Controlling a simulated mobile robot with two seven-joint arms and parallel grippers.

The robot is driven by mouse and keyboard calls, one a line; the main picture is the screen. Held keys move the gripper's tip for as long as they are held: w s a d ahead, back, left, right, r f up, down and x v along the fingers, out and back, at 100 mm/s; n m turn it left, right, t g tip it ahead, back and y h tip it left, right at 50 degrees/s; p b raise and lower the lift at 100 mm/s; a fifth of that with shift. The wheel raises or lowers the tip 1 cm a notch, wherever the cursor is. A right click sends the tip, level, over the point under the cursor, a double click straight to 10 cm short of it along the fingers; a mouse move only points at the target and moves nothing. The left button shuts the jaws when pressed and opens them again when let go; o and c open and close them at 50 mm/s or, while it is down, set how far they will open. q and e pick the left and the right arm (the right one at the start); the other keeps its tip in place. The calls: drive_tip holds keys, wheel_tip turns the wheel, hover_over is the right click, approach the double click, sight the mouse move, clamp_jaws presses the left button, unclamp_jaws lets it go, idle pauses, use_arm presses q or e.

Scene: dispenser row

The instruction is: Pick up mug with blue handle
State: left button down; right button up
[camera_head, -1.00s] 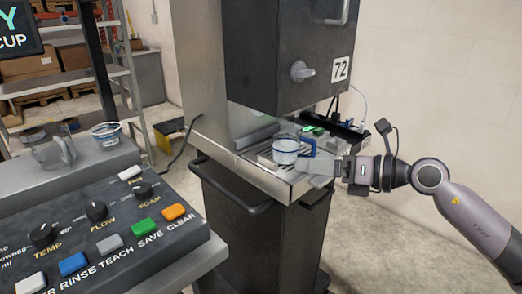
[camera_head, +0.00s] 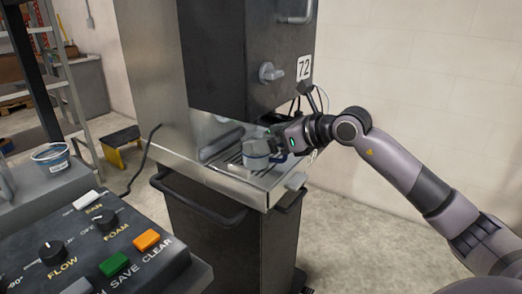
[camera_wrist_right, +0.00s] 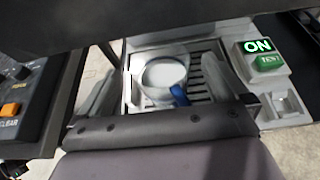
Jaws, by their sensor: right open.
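The mug with the blue handle (camera_head: 255,162) stands upright on the slatted drip tray under the dispenser. Its blue handle points right, towards my gripper. In the right wrist view the mug (camera_wrist_right: 163,75) shows from above, with the handle (camera_wrist_right: 180,95) pointing towards the gripper's base. My right gripper (camera_head: 276,148) is open at the mug's right side in the head view, partly covering it. In the wrist view its grey fingers stand apart on either side of the mug; I cannot tell whether they touch it. My left gripper is out of view.
The black dispenser body (camera_head: 245,60), numbered 72, hangs close above the mug. A lit ON sign (camera_wrist_right: 257,46) and a green button (camera_wrist_right: 268,63) are right of the tray in the wrist view. A control panel (camera_head: 90,250) and a blue-banded cup (camera_head: 50,157) are at left.

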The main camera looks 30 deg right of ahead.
drive_tip(key=shift+x, duration=1.3)
drive_tip(key=c, duration=1.1)
drive_tip(key=shift+c, duration=0.6)
drive_tip(key=shift+r, duration=0.15)
